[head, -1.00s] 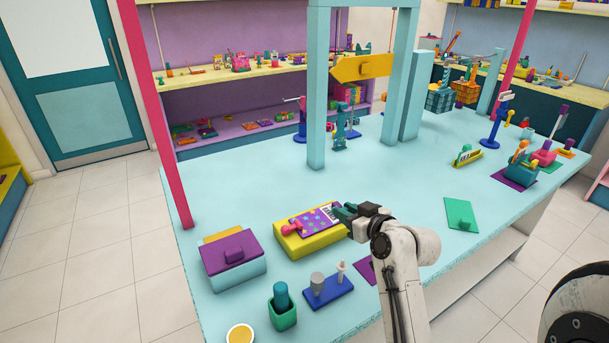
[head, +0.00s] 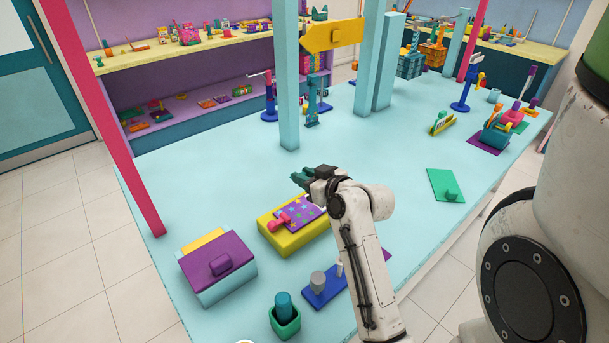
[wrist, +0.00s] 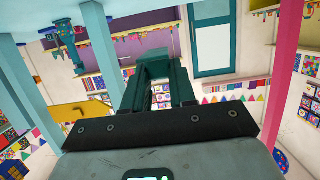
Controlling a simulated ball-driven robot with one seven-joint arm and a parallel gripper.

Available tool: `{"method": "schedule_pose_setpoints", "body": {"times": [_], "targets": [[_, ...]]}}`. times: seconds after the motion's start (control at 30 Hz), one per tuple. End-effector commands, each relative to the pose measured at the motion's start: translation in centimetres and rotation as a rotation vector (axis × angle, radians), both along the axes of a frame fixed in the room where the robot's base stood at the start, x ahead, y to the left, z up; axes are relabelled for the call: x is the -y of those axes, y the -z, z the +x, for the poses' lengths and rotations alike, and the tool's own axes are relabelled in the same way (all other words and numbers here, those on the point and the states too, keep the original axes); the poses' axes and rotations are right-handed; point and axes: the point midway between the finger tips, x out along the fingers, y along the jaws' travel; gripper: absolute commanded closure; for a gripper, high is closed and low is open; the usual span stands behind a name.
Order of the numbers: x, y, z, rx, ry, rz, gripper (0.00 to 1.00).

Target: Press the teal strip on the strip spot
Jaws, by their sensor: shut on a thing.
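My gripper (head: 302,180) is shut, raised above the table just behind the yellow block. In the wrist view my gripper (wrist: 162,62) shows dark teal fingers, with a teal piece across their tips that I take for the teal strip (wrist: 165,56). It is hard to tell apart from the fingers. The yellow block (head: 289,242) carries a purple card with coloured stars (head: 304,212) and a pink knobbed piece (head: 279,222). My arm hides the block's right end. I cannot make out which mark is the strip spot.
A purple-lidded box (head: 219,262) stands left of the block. A green cup with a teal peg (head: 284,317) and a blue base with pegs (head: 323,287) are in front. Teal posts (head: 288,90) with a yellow arrow sign (head: 332,36) rise behind.

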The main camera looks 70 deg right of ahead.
Motion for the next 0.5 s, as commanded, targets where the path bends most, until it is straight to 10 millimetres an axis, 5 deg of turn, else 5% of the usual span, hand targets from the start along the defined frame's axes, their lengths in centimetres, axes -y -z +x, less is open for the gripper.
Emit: {"method": "schedule_pose_setpoints", "body": {"times": [0.5], "targets": [[-0.1,4.7,0.0,0.000,0.003,0.001,1.00]]}}
